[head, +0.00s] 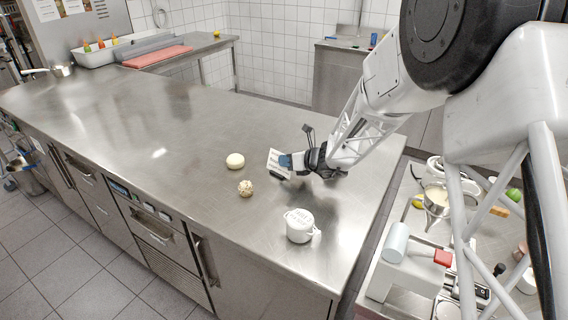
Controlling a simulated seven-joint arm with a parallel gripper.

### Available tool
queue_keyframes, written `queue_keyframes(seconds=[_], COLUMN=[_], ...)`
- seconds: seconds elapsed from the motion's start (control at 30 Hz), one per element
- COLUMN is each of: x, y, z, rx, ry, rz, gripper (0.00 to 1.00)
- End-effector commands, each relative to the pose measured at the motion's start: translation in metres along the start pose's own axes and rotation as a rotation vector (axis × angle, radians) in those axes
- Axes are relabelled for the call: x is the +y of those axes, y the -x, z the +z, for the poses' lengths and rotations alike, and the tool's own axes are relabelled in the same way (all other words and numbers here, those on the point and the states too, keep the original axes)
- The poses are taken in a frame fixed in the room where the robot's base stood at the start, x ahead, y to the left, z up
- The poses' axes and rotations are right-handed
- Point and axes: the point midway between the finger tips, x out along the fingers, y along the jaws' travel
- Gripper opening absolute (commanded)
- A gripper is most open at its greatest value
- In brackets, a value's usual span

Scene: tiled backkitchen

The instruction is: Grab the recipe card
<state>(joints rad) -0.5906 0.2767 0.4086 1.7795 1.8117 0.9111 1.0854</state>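The recipe card (276,161) is a small white card with dark print, standing tilted on the steel worktop in the head view. My gripper (284,168) is right at the card, reaching in from the right, low over the worktop. A blue part and a dark part of the gripper show against the card's right side and lower edge. The card's right side is partly hidden by the gripper. The picture is too small to tell whether the fingers are closed on the card or only beside it.
A white lidded pot (300,225) stands in front of the card. A pale round piece (235,160) and a speckled ball (245,188) lie to its left. The steel worktop (120,120) is clear farther left. A lower cluttered surface (405,275) lies at the right.

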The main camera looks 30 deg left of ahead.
Motion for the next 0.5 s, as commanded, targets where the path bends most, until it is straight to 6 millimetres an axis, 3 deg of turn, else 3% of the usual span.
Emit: queue_keyframes(seconds=[0.4,0.5], x=[0.013,0.021], y=[0.014,0.022], z=[0.032,0.024], rx=[-0.002,0.000], ry=[0.002,0.000], rz=[0.000,0.000], gripper=[0.00,0.00])
